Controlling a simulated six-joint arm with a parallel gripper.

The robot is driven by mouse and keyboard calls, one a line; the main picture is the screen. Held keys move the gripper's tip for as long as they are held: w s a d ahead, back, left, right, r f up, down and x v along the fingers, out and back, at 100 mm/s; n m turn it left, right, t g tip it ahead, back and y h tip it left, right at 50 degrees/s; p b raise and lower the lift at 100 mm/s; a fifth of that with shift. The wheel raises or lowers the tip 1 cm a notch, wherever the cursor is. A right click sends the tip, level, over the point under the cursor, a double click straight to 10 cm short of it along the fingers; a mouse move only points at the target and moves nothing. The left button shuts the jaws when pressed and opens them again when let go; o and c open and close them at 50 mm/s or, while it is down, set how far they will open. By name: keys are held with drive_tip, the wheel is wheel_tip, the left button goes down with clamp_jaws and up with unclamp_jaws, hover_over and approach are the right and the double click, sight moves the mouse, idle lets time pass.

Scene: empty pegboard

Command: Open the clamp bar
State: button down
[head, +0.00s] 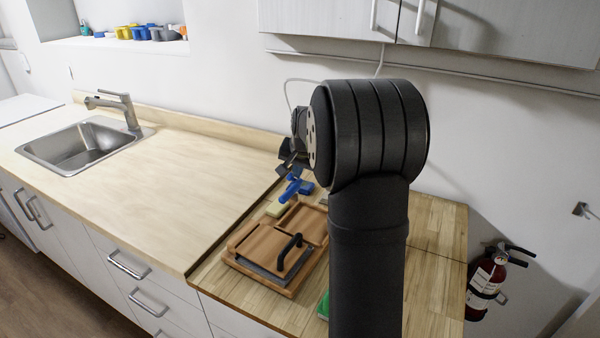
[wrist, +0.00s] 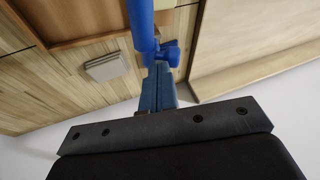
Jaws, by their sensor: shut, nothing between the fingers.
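A blue part, seemingly the clamp bar (head: 297,189), shows at the back of a brown wooden fixture (head: 238,254), just below my gripper (head: 288,168) in the head view. In the wrist view a bright blue bar (wrist: 140,22) runs from the top edge towards my fingertips (wrist: 160,72), with a shorter blue piece beside it. My fingers are shut together with nothing between them. They are close to the blue bar; I cannot tell whether they touch it. My fingers hide part of it.
A black handle (head: 289,250) stands up from the fixture's front. The counter to the left is clear up to the sink (head: 80,145). A wall rises behind.

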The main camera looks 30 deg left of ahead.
drive_tip(key=a+h, duration=0.2)
drive_tip(key=h, duration=0.1)
drive_tip(key=shift+w+a+r, duration=0.1)
drive_tip(key=shift+a+r, duration=0.05)
drive_tip(key=shift+a, duration=0.75)
drive_tip(key=shift+w+d+r, duration=0.1)
drive_tip(key=shift+d+r, duration=0.2)
drive_tip(key=shift+w+d+r, duration=0.1)
drive_tip(key=shift+d+r, duration=0.95)
drive_tip(key=shift+d, duration=0.1)
drive_tip(key=v, duration=1)
drive_tip(key=shift+a, duration=0.55)
drive_tip(key=shift+w, duration=0.2)
